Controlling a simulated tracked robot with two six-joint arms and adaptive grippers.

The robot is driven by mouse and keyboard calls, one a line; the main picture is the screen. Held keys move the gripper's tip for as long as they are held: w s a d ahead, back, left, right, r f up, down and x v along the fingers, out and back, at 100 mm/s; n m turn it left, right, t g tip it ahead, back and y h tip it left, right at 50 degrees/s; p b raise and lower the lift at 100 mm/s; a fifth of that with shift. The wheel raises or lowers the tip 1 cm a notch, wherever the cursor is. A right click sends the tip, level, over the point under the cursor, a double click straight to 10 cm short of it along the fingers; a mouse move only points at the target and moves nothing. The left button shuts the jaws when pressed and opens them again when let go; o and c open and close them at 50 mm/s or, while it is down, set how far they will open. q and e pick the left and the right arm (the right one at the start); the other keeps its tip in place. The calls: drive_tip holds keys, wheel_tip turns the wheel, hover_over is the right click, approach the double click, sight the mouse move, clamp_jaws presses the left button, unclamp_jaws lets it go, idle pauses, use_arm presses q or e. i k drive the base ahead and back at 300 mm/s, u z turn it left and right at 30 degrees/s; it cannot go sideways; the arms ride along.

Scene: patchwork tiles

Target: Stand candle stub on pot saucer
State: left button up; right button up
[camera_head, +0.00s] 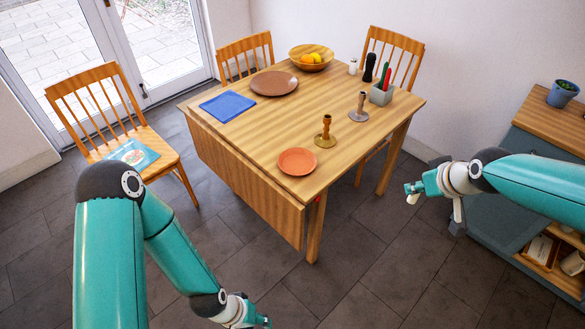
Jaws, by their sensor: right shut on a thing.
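The pot saucer (297,161) is a round terracotta dish, lying flat and empty near the front corner of the wooden table. My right gripper (408,189) is right of the table, out over the floor, apart from the saucer. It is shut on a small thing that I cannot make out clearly. I see no loose candle stub on the table. My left gripper (264,322) is low at the bottom edge, in front of the table; its fingertips are too small and cut off to tell open from shut.
A cabinet (490,229) is right.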

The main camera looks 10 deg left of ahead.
sight(297, 163)
drive_tip(key=u, duration=0.3)
drive_tip(key=i, duration=0.6)
drive_tip(key=u, duration=0.55)
drive_tip(key=i, duration=0.65)
drive_tip(key=z, duration=0.4)
